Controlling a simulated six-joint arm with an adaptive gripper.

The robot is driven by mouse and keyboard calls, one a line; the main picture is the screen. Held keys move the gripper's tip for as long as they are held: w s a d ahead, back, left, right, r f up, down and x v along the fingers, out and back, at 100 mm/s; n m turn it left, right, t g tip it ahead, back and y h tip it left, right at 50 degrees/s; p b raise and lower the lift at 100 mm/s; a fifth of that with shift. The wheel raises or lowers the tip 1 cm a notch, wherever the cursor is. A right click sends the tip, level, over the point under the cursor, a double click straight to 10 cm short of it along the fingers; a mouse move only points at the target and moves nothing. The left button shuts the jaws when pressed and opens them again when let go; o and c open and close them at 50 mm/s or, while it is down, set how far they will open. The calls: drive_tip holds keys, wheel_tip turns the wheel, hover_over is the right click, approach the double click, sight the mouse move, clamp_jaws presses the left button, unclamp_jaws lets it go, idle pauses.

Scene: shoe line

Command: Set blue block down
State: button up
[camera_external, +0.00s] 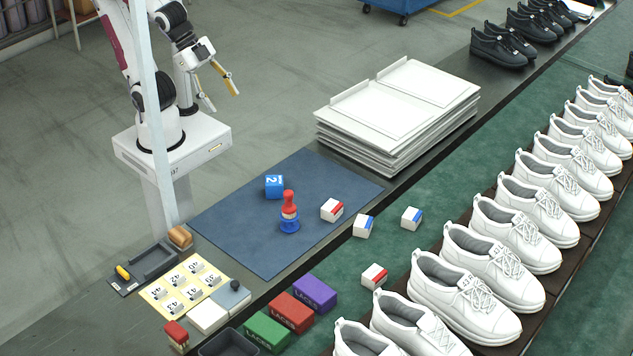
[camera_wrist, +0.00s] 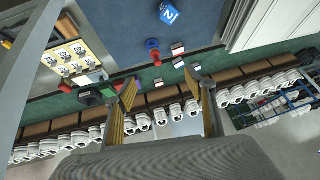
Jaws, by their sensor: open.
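The blue block (camera_external: 274,187), marked with a white 2, rests on the dark blue mat (camera_external: 245,232) near its middle. It also shows at the top of the wrist view (camera_wrist: 169,12). My gripper (camera_external: 222,94) is open and empty, raised above and behind the mat, well apart from the block. In the wrist view its two yellow-padded fingers (camera_wrist: 165,108) are spread with nothing between them.
A red and blue stamp (camera_external: 289,212) stands beside the block. White blocks with red or blue stripes (camera_external: 332,210) lie to the right. A white tray stack (camera_external: 400,105) stands behind. White shoes (camera_external: 465,290) line the right; labelled boxes (camera_external: 291,312) lie in front.

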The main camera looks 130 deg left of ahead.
drive_tip(key=s+d+h, duration=0.1)
drive_tip(key=s+d, duration=0.3)
drive_tip(key=d, duration=0.1)
drive_tip(key=shift+s+d+f+g+h, duration=0.2)
drive_tip(key=shift+s+f+g+h, duration=0.2)
drive_tip(key=shift+f, duration=0.05)
idle(0.9)
